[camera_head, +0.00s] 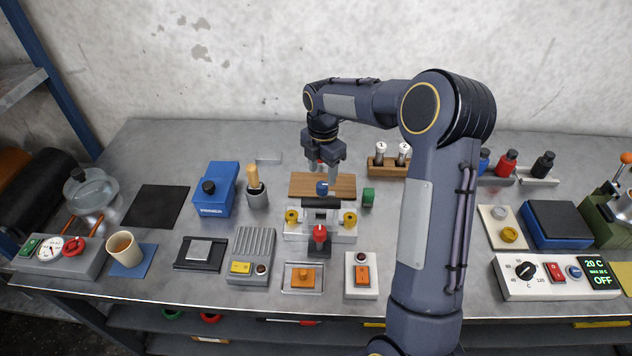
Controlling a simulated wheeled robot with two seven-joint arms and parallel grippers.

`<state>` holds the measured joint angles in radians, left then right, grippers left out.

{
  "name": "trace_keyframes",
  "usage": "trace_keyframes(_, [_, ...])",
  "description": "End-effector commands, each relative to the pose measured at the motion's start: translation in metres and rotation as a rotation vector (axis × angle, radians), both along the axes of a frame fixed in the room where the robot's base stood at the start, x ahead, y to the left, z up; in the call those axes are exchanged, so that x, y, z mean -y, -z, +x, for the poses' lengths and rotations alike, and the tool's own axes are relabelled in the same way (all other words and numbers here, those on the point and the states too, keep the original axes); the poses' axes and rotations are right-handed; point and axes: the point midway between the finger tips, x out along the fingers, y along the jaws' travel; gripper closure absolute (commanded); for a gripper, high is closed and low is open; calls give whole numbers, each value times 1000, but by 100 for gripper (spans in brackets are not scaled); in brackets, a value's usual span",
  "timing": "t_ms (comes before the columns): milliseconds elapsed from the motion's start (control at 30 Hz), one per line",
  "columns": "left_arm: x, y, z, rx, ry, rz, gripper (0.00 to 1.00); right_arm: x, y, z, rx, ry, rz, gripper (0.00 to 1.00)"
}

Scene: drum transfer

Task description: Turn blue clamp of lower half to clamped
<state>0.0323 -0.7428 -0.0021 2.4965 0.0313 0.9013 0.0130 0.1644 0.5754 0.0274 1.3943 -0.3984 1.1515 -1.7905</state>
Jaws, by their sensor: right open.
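A pale fixture (293,230) with a black bar across its top stands at the middle of the bench. A blue knob (322,188), seemingly the blue clamp, shows at its back, in front of a brown wooden block (345,184). Whether it is clamped cannot be told. My right gripper (323,176) points down just above the blue knob, fingers apart. Contact with the knob cannot be made out. A red knob (320,233) is at the fixture's front, and yellow knobs (292,216) are at its sides. My left gripper is not in view.
A green piece (368,197) stands close right of the fixture. A rack with white-capped vials (381,166) is behind it. A brush cup (257,195) and blue box (216,190) are to the left. Switch boxes (361,276) line the front. My right arm hides bench to the right.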

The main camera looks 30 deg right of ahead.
Motion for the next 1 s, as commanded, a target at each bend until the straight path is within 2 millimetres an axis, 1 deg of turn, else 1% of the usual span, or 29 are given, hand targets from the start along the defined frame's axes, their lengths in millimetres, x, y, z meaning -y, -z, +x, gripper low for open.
trace_keyframes(100, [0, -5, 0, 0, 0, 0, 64, 0, 20, -1, -5, 1, 0, 48])
trace_keyframes(200, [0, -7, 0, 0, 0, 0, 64, 0, 35, -1, -5, 1, 0, 48])
trace_keyframes(300, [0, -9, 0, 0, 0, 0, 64, 0, 46, -1, -3, 2, 0, 48])
trace_keyframes(433, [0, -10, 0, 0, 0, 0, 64, 0, 54, -1, -1, 2, 1, 48])
trace_keyframes(667, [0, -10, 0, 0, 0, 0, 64, 0, 55, -1, 0, 3, 1, 48])
trace_keyframes(700, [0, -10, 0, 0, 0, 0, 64, 0, 55, -1, 0, 3, 1, 50])
trace_keyframes(1000, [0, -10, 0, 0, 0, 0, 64, 0, 55, -1, 0, 3, 1, 89])
